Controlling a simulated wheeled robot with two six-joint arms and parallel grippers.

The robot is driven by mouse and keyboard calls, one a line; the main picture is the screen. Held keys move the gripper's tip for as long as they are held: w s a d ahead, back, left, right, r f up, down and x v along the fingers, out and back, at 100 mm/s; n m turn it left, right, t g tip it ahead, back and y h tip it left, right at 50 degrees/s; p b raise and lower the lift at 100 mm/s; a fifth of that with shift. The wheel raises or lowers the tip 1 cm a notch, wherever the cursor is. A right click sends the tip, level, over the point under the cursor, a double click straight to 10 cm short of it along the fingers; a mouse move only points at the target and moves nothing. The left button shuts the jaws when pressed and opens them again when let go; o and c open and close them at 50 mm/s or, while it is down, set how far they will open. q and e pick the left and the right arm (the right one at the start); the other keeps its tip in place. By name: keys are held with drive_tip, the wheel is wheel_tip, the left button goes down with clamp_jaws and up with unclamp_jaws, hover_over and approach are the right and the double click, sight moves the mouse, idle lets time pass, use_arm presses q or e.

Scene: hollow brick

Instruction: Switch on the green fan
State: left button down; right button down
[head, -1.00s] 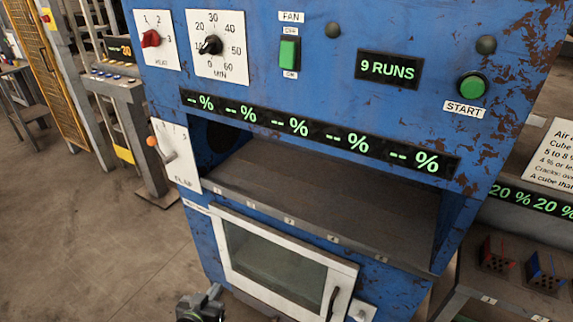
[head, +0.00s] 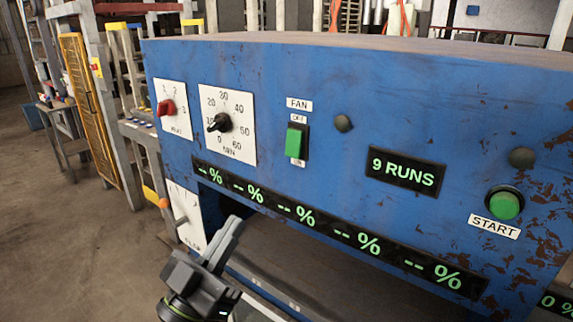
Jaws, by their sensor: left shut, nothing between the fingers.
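The green fan switch (head: 296,142) is a rocker in a dark frame on the blue front panel. It sits under the FAN label (head: 299,105), with OFF marked above it and ON below. Its green face shows towards the lower part of the frame; I cannot tell for certain which way it is tipped. My left gripper (head: 236,224) is shut and empty, with its fingers pointing up. In the picture it is below and left of the switch, in front of the oven opening and apart from the switch. My right gripper is not in view.
Left of the switch are a red heat knob (head: 167,107) and a black minute dial (head: 219,122). To the right are a "9 RUNS" display (head: 404,170) and a green START button (head: 504,204). A strip of percent displays (head: 331,230) runs below. An orange-tipped flap lever (head: 164,203) is at left.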

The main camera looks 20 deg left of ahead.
use_arm(q)
drive_tip(key=shift+s+r, duration=0.15)
idle(0.3)
drive_tip(key=b, duration=0.2)
approach(290, 151)
wheel_tip(290, 151, up, 5)
drive_tip(key=shift+w+d+f, duration=0.3)
drive_tip(key=shift+w, duration=0.45)
drive_tip(key=shift+w+d+f, duration=0.25)
drive_tip(key=shift+w, duration=0.5)
drive_tip(key=shift+w+d+f, duration=0.3)
drive_tip(key=shift+w, duration=0.4)
